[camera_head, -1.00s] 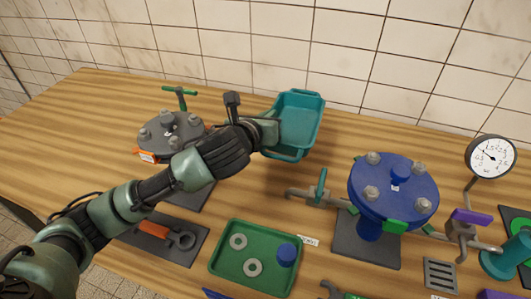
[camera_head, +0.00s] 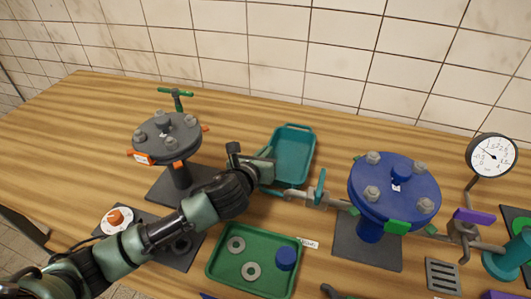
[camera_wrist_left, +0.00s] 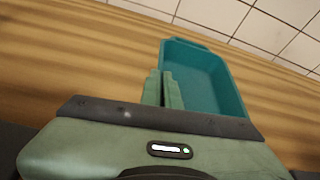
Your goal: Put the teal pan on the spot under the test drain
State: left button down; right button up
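The teal pan (camera_head: 291,150) is behind the green tray, left of the blue-capped vessel. Its near end lies by the spout of a small drain pipe with a teal tap handle (camera_head: 320,186), which I take as the test drain. My left gripper (camera_head: 268,166) is at the pan's left side. In the left wrist view, its fingers (camera_wrist_left: 164,88) are close together at the left wall of the pan (camera_wrist_left: 205,80), apparently pinching it. The pan looks empty. I cannot tell whether it touches the table. The spot is not distinguishable. My right gripper is not in view.
The blue-capped vessel (camera_head: 394,188) stands right, a grey-capped one (camera_head: 168,137) left. A green tray (camera_head: 215,272) holds washers and a blue cap in front. A gauge (camera_head: 491,156) and drain grate (camera_head: 441,275) are at right. Wood behind the pan is clear.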

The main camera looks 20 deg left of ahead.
pick_arm(q)
jog(key=c, duration=2.1)
grip_release()
jog(key=shift+f, duration=0.15)
jog(key=o, duration=0.4)
